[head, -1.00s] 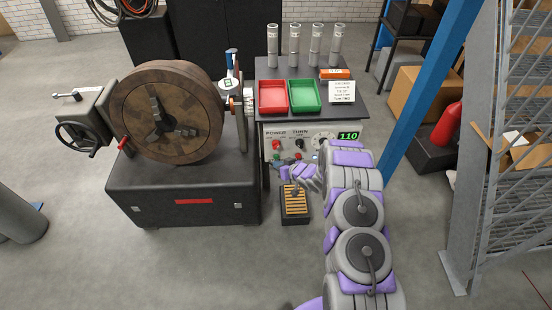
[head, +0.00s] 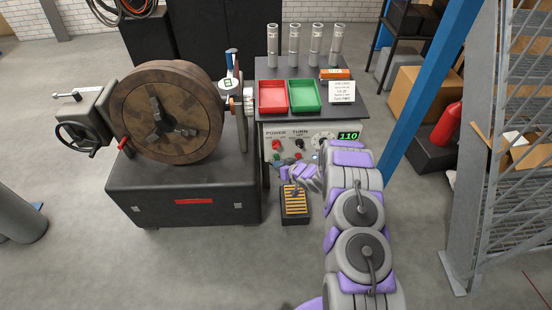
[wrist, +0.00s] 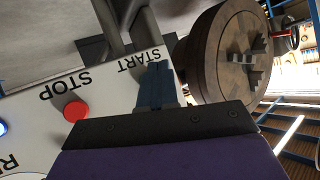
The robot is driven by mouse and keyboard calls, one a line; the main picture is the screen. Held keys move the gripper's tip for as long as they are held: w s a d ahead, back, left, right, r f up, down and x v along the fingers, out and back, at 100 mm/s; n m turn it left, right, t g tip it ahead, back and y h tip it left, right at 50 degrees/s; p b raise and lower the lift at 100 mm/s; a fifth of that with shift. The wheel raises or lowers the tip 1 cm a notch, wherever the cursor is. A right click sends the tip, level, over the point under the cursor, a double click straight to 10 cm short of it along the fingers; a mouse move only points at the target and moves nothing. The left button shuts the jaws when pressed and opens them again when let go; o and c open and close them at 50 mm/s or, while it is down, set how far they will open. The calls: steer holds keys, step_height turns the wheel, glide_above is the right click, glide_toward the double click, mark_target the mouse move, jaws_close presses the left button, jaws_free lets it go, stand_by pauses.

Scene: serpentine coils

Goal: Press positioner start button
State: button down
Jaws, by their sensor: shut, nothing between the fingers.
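The positioner's control panel (head: 315,146) has POWER and TURN labels and a lit display (head: 349,135) reading 110. In the wrist view the panel (wrist: 108,88) shows a red button (wrist: 76,111) beside the word STOP. The word START (wrist: 139,61) is just beyond my gripper (wrist: 155,77). The start button is not visible; the fingers cover the area by its label. My gripper is shut and empty, its blue fingers close together at the panel. I cannot tell if they touch it. In the head view my gripper (head: 287,173) is small, at the panel's lower left.
The positioner's round brown disc (head: 180,90) with jaws stands left of the panel on a dark base (head: 165,200). Red (head: 272,97) and green (head: 305,96) trays sit above the panel. A foot pedal (head: 295,205) lies on the floor. A blue post (head: 425,90) stands right.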

steer(key=shift+w, duration=0.15)
stand_by(0.8)
steer(key=shift+w+r, duration=0.1)
steer(key=shift+w, duration=0.15)
steer(key=shift+w+p, duration=0.3)
steer(key=shift+w, duration=0.2)
stand_by(0.7)
stand_by(0.4)
steer(key=shift+s, duration=0.9)
steer(key=shift+s, duration=0.1)
steer(key=shift+s+p, duration=0.75)
steer(key=shift+s, duration=1.7)
